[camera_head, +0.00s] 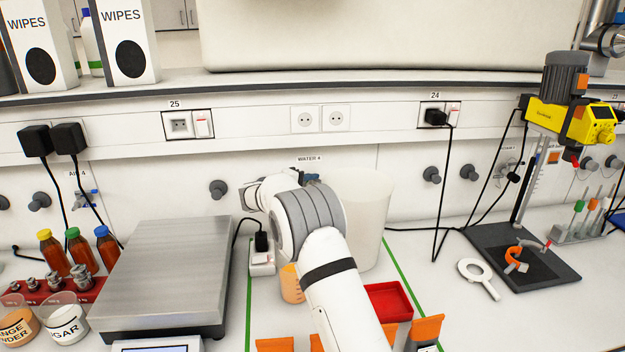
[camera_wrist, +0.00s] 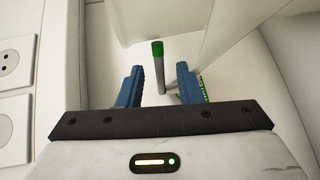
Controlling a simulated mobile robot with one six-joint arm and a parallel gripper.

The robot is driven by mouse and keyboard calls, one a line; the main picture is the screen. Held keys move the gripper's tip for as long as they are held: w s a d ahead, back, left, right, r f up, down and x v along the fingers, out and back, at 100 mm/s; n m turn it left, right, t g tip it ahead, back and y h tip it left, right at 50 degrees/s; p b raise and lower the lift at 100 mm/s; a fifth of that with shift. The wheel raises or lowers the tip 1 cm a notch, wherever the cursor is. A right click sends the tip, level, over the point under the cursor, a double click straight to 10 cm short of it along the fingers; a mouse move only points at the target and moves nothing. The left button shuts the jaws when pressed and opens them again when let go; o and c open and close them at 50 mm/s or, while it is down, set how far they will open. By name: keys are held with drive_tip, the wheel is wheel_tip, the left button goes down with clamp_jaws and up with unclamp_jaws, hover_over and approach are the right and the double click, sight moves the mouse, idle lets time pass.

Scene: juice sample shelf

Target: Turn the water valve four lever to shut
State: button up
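In the wrist view, my gripper (camera_wrist: 160,68) is open, with its two blue fingers apart. A thin grey lever with a green tip (camera_wrist: 158,48) shows between and slightly beyond the fingertips. I see a gap on both sides of it, and neither finger visibly grips it. In the head view, the wall label (camera_head: 309,159) appears to read "WATER 4". My arm and wrist cover the wall just below that label, so the valve is mostly hidden there. Whether the lever stands open or shut is unclear.
A large white container (camera_head: 370,205) stands close right of my wrist. A scale (camera_head: 165,275) is on the left, with a small orange-filled cup (camera_head: 291,284) and a red tray (camera_head: 389,301) near my arm. Wall sockets (camera_head: 320,118) are above. Bench space right of the container is partly clear.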

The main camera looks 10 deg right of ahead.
drive_tip(key=shift+x, duration=1)
clamp_jaws()
